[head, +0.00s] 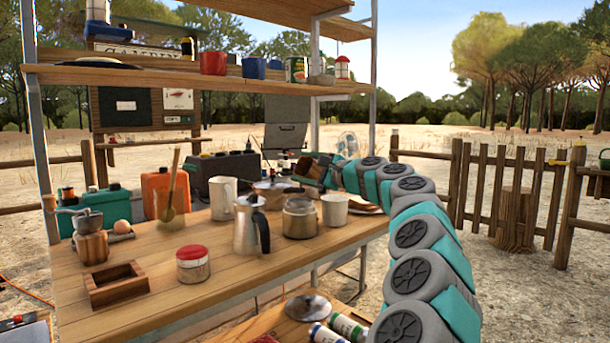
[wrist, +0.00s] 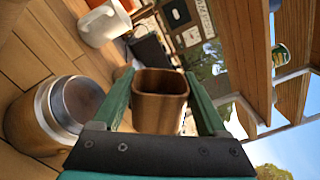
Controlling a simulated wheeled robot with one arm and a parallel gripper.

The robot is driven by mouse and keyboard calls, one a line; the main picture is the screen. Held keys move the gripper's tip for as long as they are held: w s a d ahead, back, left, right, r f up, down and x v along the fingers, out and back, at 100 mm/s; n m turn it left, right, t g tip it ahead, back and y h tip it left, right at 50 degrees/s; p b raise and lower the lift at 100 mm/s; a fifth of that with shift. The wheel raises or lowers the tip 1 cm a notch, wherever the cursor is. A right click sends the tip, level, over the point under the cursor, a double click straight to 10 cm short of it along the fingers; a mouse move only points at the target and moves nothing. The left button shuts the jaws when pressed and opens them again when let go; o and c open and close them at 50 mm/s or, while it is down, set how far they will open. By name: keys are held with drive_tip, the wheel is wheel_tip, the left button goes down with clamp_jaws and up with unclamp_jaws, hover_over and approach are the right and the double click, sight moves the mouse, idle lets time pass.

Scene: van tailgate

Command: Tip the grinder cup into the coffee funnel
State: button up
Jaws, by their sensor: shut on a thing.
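My gripper (head: 318,170) is shut on a small square wooden cup (head: 309,168), which I take to be the grinder cup. In the wrist view the cup (wrist: 160,97) sits between the two green fingers (wrist: 162,105), its dark opening showing. The cup looks tilted well over in both views; its contents cannot be made out. A round metal-topped vessel (head: 300,219) stands on the table below the cup in the head view. It also shows in the wrist view (wrist: 40,118), beside and apart from the cup. I cannot tell for sure whether it holds the coffee funnel.
A moka pot (head: 250,228) and white mugs (head: 335,210) stand close to the vessel. A hand grinder (head: 92,238), an open wooden box (head: 117,286) and a red-lidded jar (head: 193,265) are further left. A shelf (head: 200,77) runs above. The front right tabletop is mostly clear.

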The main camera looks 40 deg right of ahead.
drive_tip(key=shift+a+f+n+b, duration=0.1)
drive_tip(key=shift+f+n+b, duration=0.3)
drive_tip(key=shift+b, duration=0.35)
drive_tip(key=n+b, duration=0.2)
drive_tip(key=b, duration=0.2)
drive_tip(key=shift+a, duration=0.1)
drive_tip(key=shift+a+f+n+b, duration=0.15)
drive_tip(key=shift+f+n+b, duration=0.1)
drive_tip(key=shift+n+b, duration=0.35)
drive_tip(key=n+b, duration=0.3)
drive_tip(key=shift+a+f+n, duration=0.15)
drive_tip(key=shift+a+n, duration=0.15)
drive_tip(key=shift+a, duration=0.1)
drive_tip(key=shift+a+n+b, duration=0.25)
drive_tip(key=shift+n+b, duration=0.25)
drive_tip(key=shift+n, duration=0.8)
drive_tip(key=shift+r, duration=0.2)
drive_tip(key=shift+s+f+b, duration=0.1)
drive_tip(key=shift+s+b, duration=0.05)
drive_tip(key=shift+b, duration=0.35)
idle(0.6)
